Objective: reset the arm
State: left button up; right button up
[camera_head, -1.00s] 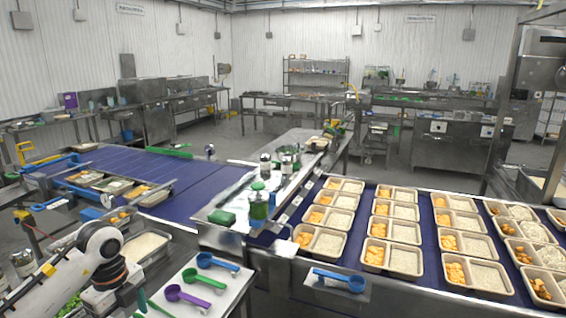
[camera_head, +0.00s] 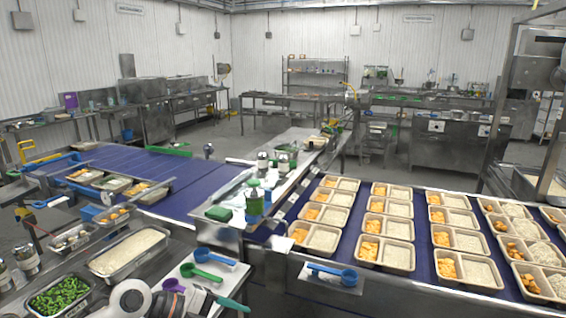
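My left arm comes in at the bottom left, its white wrist links low at the frame's edge. My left gripper (camera_head: 206,295) is partly in view at the bottom; its fingers are small, dark and partly cut off. A teal-green handle (camera_head: 232,304) juts out to the right beside the fingers; I cannot make out whether they close on it. On the white board (camera_head: 232,277) lie a blue scoop (camera_head: 214,258), a green scoop (camera_head: 201,272) and a purple scoop (camera_head: 173,285), partly hidden by my arm. My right gripper is not in view.
A rice pan (camera_head: 128,253) and a pan of green vegetables (camera_head: 59,297) stand at the left. Another blue scoop (camera_head: 331,273) rests on the conveyor's front ledge. Several two-part food trays (camera_head: 386,245) fill the right conveyor. A green-topped bottle (camera_head: 253,203) stands mid-counter.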

pick_arm(q)
notch_tip(320, 180, up, 11)
jog(key=d+n+t+h, duration=0.3)
jog(key=n+t+h, duration=0.2)
jog(key=n+t, duration=0.5)
jog(key=s+a+f+n+t+y, duration=0.35)
jog(key=a+f+n+y, duration=0.85)
jog(key=n+y, duration=0.4)
jog(key=s+f+g, duration=0.6)
jog(key=s+f, duration=0.1)
jog(key=s, duration=0.4)
jog(key=s+f+g, duration=0.7)
jog(key=s+f, duration=0.1)
jog(key=s, duration=0.3)
notch_tip(320, 180, down, 30)
jog(key=b, duration=0.5)
jog(key=s+a+f+g+b, duration=0.1)
jog(key=s+a+f+b, duration=0.1)
jog(key=s+f, duration=0.6)
jog(key=s+a+f+m+g+b, duration=0.1)
jog(key=s+f+b, duration=0.2)
jog(key=s+f, duration=0.6)
notch_tip(320, 180, down, 5)
jog(key=shift+a+f, duration=0.1)
jog(key=shift+a, duration=0.3)
